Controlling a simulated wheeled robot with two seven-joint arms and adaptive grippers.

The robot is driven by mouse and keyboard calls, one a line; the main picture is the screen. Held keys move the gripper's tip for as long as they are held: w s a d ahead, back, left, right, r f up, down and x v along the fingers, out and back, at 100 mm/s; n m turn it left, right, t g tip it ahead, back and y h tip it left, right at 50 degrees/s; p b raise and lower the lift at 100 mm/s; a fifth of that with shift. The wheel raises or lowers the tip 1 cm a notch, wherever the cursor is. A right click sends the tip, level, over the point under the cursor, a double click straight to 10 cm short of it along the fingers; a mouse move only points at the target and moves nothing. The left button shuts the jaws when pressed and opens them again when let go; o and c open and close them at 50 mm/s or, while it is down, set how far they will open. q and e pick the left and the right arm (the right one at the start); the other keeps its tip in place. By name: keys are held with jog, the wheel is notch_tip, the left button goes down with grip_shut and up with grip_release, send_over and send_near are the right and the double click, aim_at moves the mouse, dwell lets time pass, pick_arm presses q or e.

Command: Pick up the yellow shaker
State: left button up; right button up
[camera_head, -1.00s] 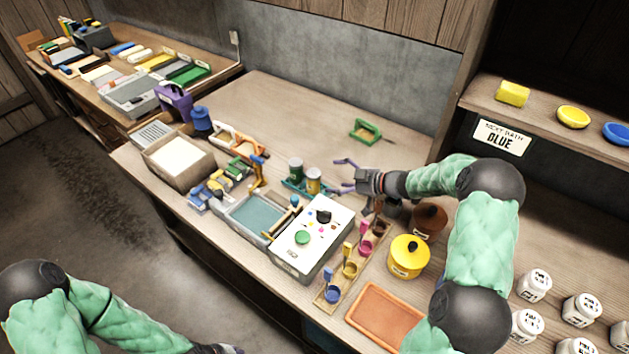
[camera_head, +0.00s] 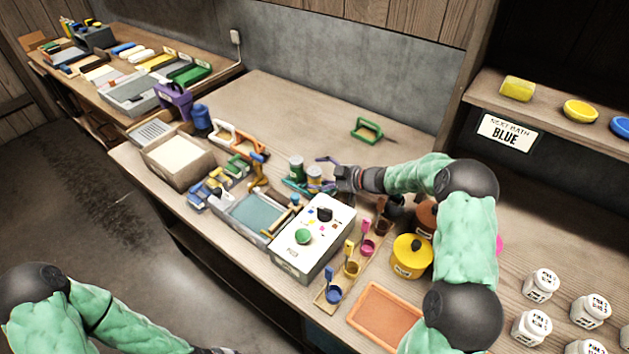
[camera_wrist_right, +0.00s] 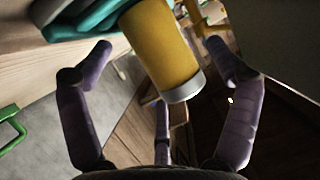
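The yellow shaker (camera_head: 314,177) is a small cylinder with a pale end, standing beside a green shaker (camera_head: 296,168) in a teal holder (camera_head: 294,187). In the right wrist view the yellow shaker (camera_wrist_right: 162,50) looks large and lies between the spread purple fingers of my right gripper (camera_wrist_right: 160,75). The fingers stand apart from it on both sides. In the head view my right gripper (camera_head: 330,172) is right at the shaker, and its near fingers are partly hidden. My left arm is at the lower left, with its gripper (camera_head: 222,351) cut off by the frame's bottom edge.
A white box with a green knob (camera_head: 318,235) stands in front of the shakers. A yellow lidded pot (camera_head: 412,256) and small coloured cups are to the right. A green-handled tool (camera_head: 367,130) lies behind on clear bench. A tray with teal content (camera_head: 254,212) is to the left.

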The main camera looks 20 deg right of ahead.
jog(key=c, duration=1)
jog(key=shift+r, duration=0.1)
